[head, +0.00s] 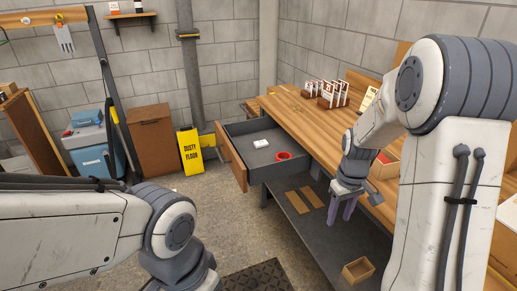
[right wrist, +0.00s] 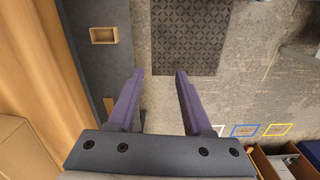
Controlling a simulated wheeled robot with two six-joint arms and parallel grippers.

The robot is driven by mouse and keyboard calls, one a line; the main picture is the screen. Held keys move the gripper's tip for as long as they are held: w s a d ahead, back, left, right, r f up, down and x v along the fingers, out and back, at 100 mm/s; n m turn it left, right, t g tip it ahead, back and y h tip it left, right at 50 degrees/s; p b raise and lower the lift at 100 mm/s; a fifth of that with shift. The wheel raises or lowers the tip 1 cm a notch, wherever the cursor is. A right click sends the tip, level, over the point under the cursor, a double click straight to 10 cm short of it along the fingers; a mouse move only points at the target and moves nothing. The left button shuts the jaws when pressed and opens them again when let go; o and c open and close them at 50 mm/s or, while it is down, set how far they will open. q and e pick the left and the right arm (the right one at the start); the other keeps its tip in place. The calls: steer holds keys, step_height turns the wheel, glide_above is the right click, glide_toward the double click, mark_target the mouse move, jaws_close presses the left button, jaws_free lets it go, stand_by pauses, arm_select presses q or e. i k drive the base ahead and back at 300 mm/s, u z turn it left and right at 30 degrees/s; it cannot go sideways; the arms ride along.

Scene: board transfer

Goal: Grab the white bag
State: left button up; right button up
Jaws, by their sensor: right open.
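No thing is clearly a white bag. White packets with dark red marks (head: 334,94) stand in a row on the wooden workbench, towards its back. A small white item (head: 260,143) lies in the open drawer; it is too small to tell what it is. My right gripper (head: 344,211) hangs at the front edge of the workbench, nearer than the packets and right of the drawer. In the right wrist view my right gripper (right wrist: 158,72) is open and empty, pointing down past the bench edge. My left gripper is out of view; only the left arm shows.
The open grey drawer (head: 238,129) juts out from the workbench (head: 297,118) and holds a red ring (head: 284,155). A small wooden box (head: 357,270) sits on the lower shelf. A yellow floor sign (head: 192,151) stands near the wall. A dark mat (right wrist: 185,40) lies on the floor.

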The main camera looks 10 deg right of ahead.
mark_target(260, 144)
steer(key=u, duration=0.2)
steer(key=i, duration=1.85)
